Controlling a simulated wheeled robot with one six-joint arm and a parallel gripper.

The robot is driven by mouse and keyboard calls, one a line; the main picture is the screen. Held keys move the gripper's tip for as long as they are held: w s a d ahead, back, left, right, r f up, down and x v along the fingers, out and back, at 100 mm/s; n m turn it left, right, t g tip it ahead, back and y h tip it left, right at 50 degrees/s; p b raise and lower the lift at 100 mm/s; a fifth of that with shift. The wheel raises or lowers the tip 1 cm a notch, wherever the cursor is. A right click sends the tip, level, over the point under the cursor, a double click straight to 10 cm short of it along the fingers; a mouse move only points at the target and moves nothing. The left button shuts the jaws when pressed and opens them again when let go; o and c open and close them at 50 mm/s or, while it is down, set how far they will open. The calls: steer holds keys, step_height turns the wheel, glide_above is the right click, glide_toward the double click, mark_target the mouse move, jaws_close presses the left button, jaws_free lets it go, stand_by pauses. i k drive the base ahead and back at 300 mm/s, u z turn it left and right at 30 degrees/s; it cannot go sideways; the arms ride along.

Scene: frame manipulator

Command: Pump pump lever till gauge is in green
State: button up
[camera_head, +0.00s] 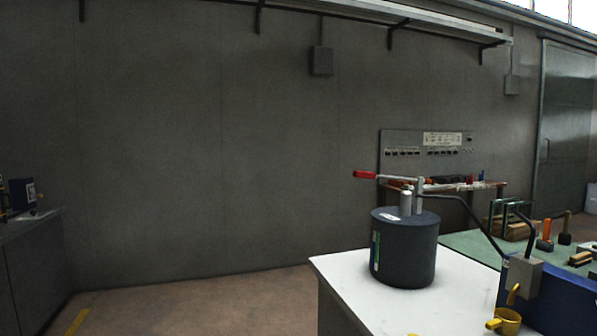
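The pump is a dark blue-grey cylinder (408,255) standing upright on a white bench top (350,285) at the lower right. A green and white label runs down its left side. Its pump lever (365,175) is a grey bar with a red grip, pointing left and lying nearly level above the pump's grey neck. A dark hose (478,222) runs from the pump's top to the right, down toward a grey block on a blue body. I cannot make out a gauge face or a green zone. My gripper is not in view.
The blue body (560,300) with a grey block (523,273) stands right of the pump. A yellow part (505,320) lies before it. A green bench (475,243) with tools is behind. A grey cabinet (35,260) stands far left. The floor between is clear.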

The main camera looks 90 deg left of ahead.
mark_target(356, 174)
steer(key=u, duration=3.25)
steer(key=i, duration=4.35)
steer(key=z, duration=3.6)
